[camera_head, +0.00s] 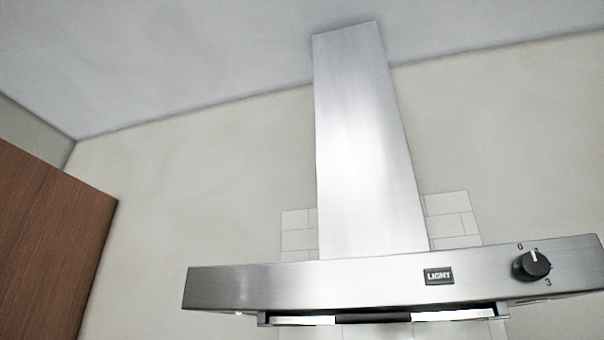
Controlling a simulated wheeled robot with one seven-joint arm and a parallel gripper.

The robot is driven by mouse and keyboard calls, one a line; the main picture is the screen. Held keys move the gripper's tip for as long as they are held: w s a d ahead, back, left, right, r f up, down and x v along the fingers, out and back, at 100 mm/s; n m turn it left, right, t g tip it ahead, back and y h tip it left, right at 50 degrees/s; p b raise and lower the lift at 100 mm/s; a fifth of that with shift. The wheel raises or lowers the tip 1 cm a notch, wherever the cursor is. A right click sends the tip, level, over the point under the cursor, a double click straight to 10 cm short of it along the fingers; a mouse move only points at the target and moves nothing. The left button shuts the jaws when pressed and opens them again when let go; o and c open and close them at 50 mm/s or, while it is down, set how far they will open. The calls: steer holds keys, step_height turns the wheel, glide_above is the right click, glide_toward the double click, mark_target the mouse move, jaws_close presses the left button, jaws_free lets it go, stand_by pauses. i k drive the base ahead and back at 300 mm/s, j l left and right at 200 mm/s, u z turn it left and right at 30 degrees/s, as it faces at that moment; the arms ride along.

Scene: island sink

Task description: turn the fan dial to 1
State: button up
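The fan dial (531,265) is a round black knob at the right end of the front panel of a steel range hood (330,282). A pale pointer mark on the knob points up, slightly left of vertical. A small 0 is printed above and to the left of the knob, and a 3 below and to the right. Other marks around the dial are too small or hidden to read. My gripper is not in view.
A dark LIGHT button (438,276) sits on the panel left of the dial. The steel chimney (362,150) rises above the hood. A brown wooden cabinet (45,245) stands at the left. White tiles (450,205) are behind the hood. The space before the panel looks clear.

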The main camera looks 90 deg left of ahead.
mark_target(531, 266)
steer(key=u, duration=2.6)
